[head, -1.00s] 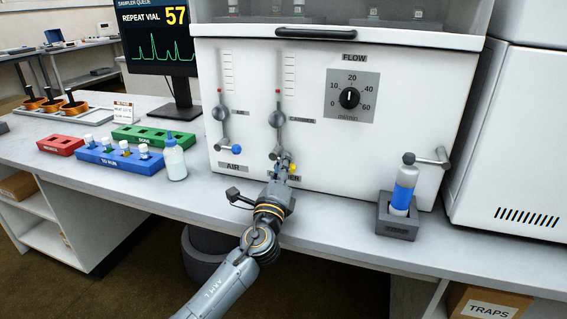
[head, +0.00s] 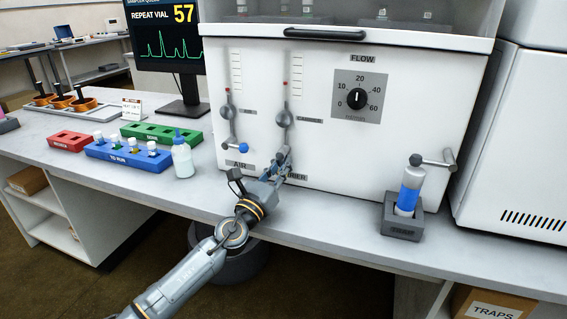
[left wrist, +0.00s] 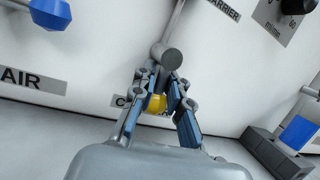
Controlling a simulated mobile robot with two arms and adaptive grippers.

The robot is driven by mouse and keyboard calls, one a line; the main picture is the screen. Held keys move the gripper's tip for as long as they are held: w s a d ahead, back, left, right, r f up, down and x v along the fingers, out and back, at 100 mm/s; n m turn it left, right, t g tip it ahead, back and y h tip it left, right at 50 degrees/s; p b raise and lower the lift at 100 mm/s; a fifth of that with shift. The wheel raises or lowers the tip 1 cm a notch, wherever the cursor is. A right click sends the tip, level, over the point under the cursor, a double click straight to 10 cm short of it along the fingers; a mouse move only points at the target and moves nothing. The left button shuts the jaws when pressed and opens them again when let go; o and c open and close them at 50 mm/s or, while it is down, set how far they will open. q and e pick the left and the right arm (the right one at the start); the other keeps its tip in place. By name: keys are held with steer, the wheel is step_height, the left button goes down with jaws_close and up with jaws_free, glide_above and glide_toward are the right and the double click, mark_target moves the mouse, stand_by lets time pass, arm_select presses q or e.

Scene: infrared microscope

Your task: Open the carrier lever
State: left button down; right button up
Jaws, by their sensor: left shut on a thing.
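The carrier lever has a yellow knob (left wrist: 157,103) and a grey round pivot (left wrist: 170,57) on the white front panel. In the left wrist view the knob sits between the fingers of my left gripper (left wrist: 164,84), which is shut on it. The knob hangs below the pivot. In the head view my left gripper (head: 281,162) is at the panel below the carrier flow tube (head: 285,118), and it hides the yellow knob and part of the CARRIER label. The air lever with its blue knob (head: 243,148) is to the left, clear of the gripper. My right gripper is not in view.
A trap with a blue band (head: 409,199) stands in a grey holder (head: 402,229) to the right. A wash bottle (head: 182,160) and the blue rack (head: 107,153) are on the bench to the left. The flow dial (head: 357,99) is above right.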

arm_select(q)
steer(key=shift+f+m+g+h, duration=0.3)
steer(key=shift+m+g+h, duration=0.1)
steer(key=shift+m, duration=0.6)
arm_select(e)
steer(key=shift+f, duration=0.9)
arm_select(q)
steer(key=c, duration=1.5)
jaws_free()
steer(key=shift+s, duration=0.1)
steer(key=shift+o, duration=0.8)
steer(key=shift+r, duration=0.1)
steer(key=shift+a, duration=0.1)
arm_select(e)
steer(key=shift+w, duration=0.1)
arm_select(q)
steer(key=shift+s+a, duration=0.1)
steer(key=shift+a, duration=0.05)
steer(key=v, duration=1.1)
steer(key=shift+s, duration=0.25)
